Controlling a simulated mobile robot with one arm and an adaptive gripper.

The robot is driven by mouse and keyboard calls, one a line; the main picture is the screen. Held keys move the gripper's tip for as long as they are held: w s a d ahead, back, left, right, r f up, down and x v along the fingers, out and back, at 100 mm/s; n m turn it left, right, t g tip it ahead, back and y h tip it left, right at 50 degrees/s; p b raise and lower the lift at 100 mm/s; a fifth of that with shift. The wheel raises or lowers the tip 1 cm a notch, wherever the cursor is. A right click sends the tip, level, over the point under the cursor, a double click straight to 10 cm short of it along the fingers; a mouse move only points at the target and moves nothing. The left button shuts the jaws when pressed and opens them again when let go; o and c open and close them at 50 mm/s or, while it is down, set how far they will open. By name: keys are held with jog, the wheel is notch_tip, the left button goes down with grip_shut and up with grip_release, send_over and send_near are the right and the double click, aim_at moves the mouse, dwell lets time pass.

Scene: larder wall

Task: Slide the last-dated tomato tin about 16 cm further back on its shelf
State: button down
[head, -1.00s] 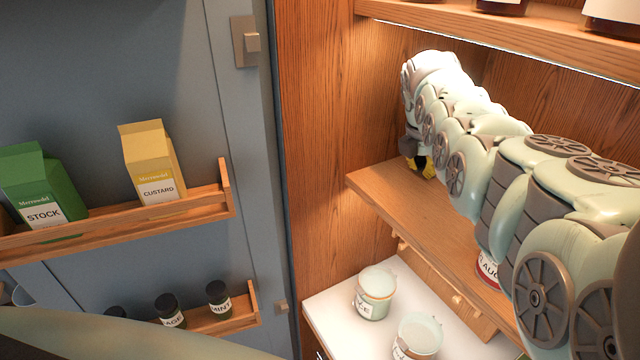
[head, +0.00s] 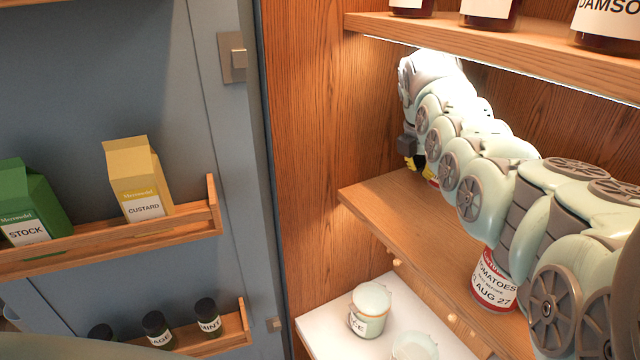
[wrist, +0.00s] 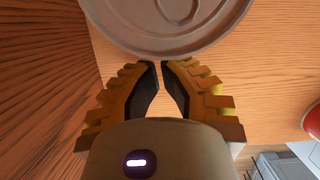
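A tomato tin (head: 492,282) with a red and white label stands upright on the middle shelf, partly behind my arm; I read "TOMATOES" and "AUG 27". At the shelf's far left end, my gripper (head: 418,166) is mostly hidden by my arm. In the wrist view a grey tin lid (wrist: 175,22) lies just beyond the fingertips of my gripper (wrist: 161,64). The fingers are drawn together, with only a sliver between the tips and nothing held. Whether they touch the tin is unclear. That tin's date is hidden.
The wooden side wall (wrist: 40,80) is close on the left of my gripper. A red tin edge (wrist: 313,118) shows at the right. An upper shelf (head: 500,45) with jars hangs above my arm. Lidded jars (head: 370,310) stand on the white surface below.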

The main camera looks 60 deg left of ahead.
jog(key=s, duration=0.7)
jog(key=shift+s+f, duration=0.3)
jog(key=shift+s, duration=0.05)
jog(key=shift+s+r, duration=0.1)
jog(key=shift+s, duration=2)
